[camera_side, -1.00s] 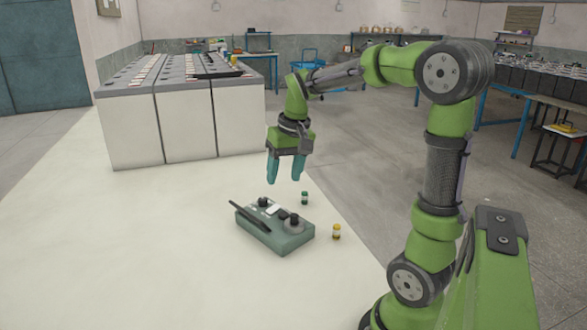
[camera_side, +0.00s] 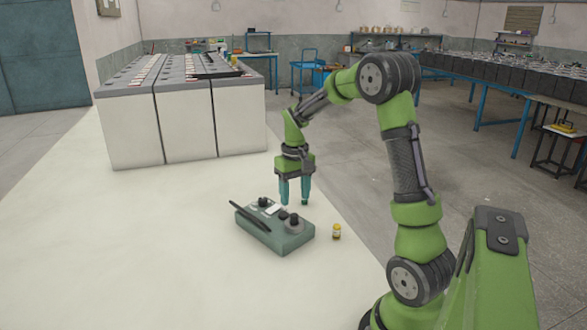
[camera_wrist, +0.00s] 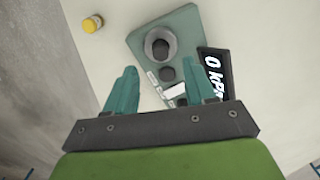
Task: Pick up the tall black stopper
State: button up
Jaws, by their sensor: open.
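A teal box (camera_side: 285,240) sits on the white surface and carries several black knob-like pieces. One black piece (camera_side: 264,202) stands at its back left, another (camera_side: 283,215) near the middle, and a third (camera_side: 293,219) in a grey ring. The wrist view shows the ringed piece (camera_wrist: 160,46) and one beside it (camera_wrist: 167,73). I cannot tell for sure which is the tall black stopper. My gripper (camera_side: 294,204) is open, points down and hangs just above the box's back side. Its fingers (camera_wrist: 160,66) are empty in the wrist view.
A long black bar (camera_side: 250,215), lettered in the wrist view (camera_wrist: 215,75), leans along the box's left side. White cabinets (camera_side: 185,118) stand behind. The left white surface is clear.

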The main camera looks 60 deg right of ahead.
aim_at(294, 215)
jog(key=shift+w+f, duration=0.1)
jog(key=shift+f, duration=2.85)
grip_shut()
